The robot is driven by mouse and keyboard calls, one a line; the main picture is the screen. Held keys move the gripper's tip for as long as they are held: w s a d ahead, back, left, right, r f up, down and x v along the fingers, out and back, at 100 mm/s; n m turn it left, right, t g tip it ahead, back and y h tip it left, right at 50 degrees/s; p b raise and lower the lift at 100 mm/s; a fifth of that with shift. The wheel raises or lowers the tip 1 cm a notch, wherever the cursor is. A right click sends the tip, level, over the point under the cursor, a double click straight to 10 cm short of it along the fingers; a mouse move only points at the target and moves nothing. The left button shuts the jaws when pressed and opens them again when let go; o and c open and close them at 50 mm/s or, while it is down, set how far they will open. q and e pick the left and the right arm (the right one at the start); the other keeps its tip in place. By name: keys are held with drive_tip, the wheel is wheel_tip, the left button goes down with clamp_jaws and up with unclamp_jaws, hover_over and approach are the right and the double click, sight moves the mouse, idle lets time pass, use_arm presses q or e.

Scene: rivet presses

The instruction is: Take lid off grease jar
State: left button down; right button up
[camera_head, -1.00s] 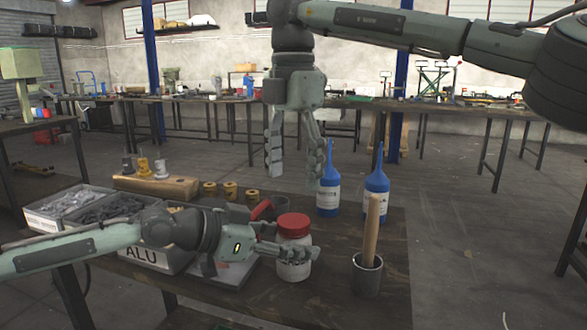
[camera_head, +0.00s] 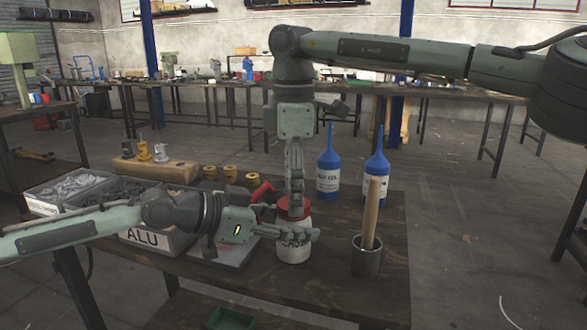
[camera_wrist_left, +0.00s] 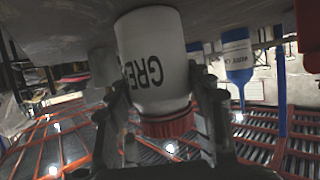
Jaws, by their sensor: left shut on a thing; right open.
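The white grease jar (camera_head: 293,254) stands upright on the dark workbench. It fills the upper middle of the left wrist view (camera_wrist_left: 152,65), upside down, with part of its dark lettering showing. Its red lid (camera_head: 283,209) sits on top and also shows in the wrist view (camera_wrist_left: 170,126). My left gripper (camera_head: 298,236) is shut on the jar's body, with a finger on each side in the wrist view. My right gripper (camera_head: 294,205) points straight down from above, open, its fingertips at the lid. Its fingers hide part of the lid, and I cannot tell whether they touch it.
A grey cup (camera_head: 366,260) with a wooden handle stands right of the jar. Two blue bottles (camera_head: 328,180) stand behind. Left are grey bins (camera_head: 150,243) of small parts, a wooden block (camera_head: 155,169) and several brass-coloured pieces (camera_head: 231,174). A red object (camera_head: 262,192) is close behind the jar.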

use_arm(q)
drive_tip(key=shift+f, duration=0.1)
use_arm(e)
drive_tip(key=shift+f, duration=0.5)
